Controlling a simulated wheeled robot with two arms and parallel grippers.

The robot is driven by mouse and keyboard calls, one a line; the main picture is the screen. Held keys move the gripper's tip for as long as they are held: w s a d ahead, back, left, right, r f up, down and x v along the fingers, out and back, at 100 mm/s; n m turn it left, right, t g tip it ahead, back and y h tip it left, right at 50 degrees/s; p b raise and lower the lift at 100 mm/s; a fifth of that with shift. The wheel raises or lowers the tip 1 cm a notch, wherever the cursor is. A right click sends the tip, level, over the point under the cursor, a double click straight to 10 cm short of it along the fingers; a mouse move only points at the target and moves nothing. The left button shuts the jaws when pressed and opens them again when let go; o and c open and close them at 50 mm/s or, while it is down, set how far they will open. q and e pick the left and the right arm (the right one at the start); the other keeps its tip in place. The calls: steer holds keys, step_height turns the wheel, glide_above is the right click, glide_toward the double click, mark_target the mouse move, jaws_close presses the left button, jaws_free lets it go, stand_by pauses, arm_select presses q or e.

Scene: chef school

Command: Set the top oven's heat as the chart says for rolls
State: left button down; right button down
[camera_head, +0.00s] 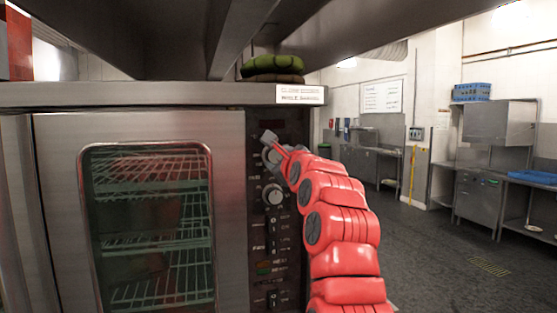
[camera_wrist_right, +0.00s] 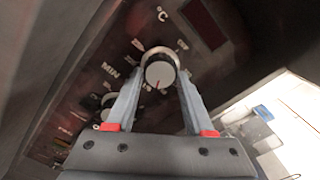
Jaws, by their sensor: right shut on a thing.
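The oven (camera_head: 60,140) fills the left of the head view, with a glass door and a dark control panel (camera_head: 258,225) at its right side. My right gripper (camera_head: 270,145) is at the upper knob, which it mostly hides in the head view. In the right wrist view the gripper (camera_wrist_right: 159,66) has its fingers closed on both sides of the round silver knob (camera_wrist_right: 160,75). A red mark shows on the knob's face, and "°C" is printed near it. The scale numbers are not readable. My left gripper is not in view.
A second knob (camera_head: 272,194) and switches sit lower on the panel. A white label (camera_head: 300,95) is on the oven's top edge; its text is blurred. A wall chart (camera_head: 381,97) is too small to read. A shelf hangs overhead. The floor at right is clear.

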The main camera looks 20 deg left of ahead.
steer(key=shift+f+m+p, duration=0.1)
steer(key=shift+m+p, duration=0.2)
steer(key=shift+m, duration=0.9)
steer(key=shift+c, duration=1.4)
jaws_free()
steer(key=shift+s+d+f+b, duration=0.1)
steer(key=shift+s+d+b, duration=0.2)
steer(key=shift+s+b, duration=0.3)
steer(key=b+v, duration=0.7)
steer(key=v, duration=0.9)
steer(key=shift+d, duration=0.1)
